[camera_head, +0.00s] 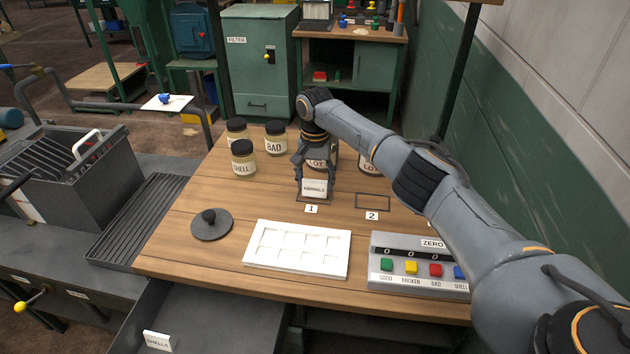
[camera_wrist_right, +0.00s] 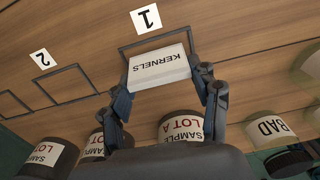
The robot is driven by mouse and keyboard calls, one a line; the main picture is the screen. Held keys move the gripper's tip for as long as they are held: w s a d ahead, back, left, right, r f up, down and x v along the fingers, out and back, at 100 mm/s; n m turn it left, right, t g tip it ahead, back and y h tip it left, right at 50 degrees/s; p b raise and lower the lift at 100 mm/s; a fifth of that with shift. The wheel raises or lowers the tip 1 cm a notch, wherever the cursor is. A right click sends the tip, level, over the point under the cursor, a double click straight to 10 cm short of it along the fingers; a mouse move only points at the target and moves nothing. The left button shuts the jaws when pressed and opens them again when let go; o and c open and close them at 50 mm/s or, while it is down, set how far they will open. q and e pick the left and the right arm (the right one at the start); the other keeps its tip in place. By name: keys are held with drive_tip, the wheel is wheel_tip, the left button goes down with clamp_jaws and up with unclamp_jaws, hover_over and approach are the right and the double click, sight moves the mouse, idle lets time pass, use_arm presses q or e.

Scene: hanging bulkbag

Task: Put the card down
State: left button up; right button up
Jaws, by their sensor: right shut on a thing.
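A white card (camera_head: 314,188) lettered KERNELS is held in my right gripper (camera_head: 313,181), over the outlined place by label 1 (camera_head: 311,209) on the wooden table. In the right wrist view the card (camera_wrist_right: 158,68) sits between the two fingers of the gripper (camera_wrist_right: 168,88), in front of the outline beside label 1 (camera_wrist_right: 145,19). I cannot tell whether the card touches the table. A second outline (camera_head: 372,201) with label 2 (camera_head: 372,216) is empty to the right. My left gripper is not in view.
Jars BAD (camera_head: 276,140) and SHELL (camera_head: 243,160) stand at the back left; LOT jars (camera_wrist_right: 182,130) stand behind the gripper. A white tray (camera_head: 255,264), a dark round lid (camera_head: 212,225) and a button panel (camera_head: 420,272) lie nearer. An open drawer (camera_head: 215,325) holds a SHELLS card (camera_head: 158,341).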

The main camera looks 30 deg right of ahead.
drive_tip(key=shift+f, duration=0.4)
drive_tip(key=o, duration=0.8)
drive_tip(key=shift+f, duration=0.1)
wheel_tip(320, 180, up, 12)
drive_tip(key=shift+r+b, duration=0.15)
drive_tip(key=shift+b, duration=0.45)
